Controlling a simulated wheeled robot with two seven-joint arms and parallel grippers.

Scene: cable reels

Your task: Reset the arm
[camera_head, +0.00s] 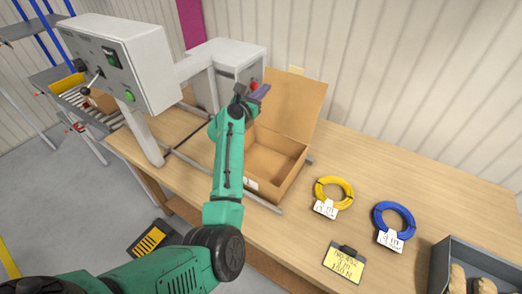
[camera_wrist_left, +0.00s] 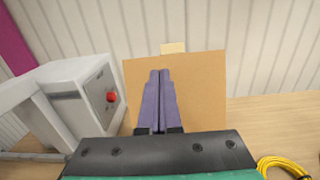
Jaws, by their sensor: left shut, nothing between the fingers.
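My left arm, green with a dark wrist, reaches in from the lower left in the head view. Its left gripper (camera_head: 257,94) is above the left rear side of an open cardboard box (camera_head: 277,156), in front of the raised lid (camera_head: 290,101). In the left wrist view the two purple fingers (camera_wrist_left: 158,75) are together with nothing between them, and the cardboard lid (camera_wrist_left: 200,95) stands behind them. My right gripper is in neither view.
A grey machine with a control panel (camera_head: 107,58) stands left of the box. A yellow cable reel (camera_head: 347,184), a blue cable reel (camera_head: 407,209), a yellow note (camera_head: 344,265) and a grey crate (camera_head: 440,257) are on the wooden table (camera_head: 425,170). Bare table lies behind the reels.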

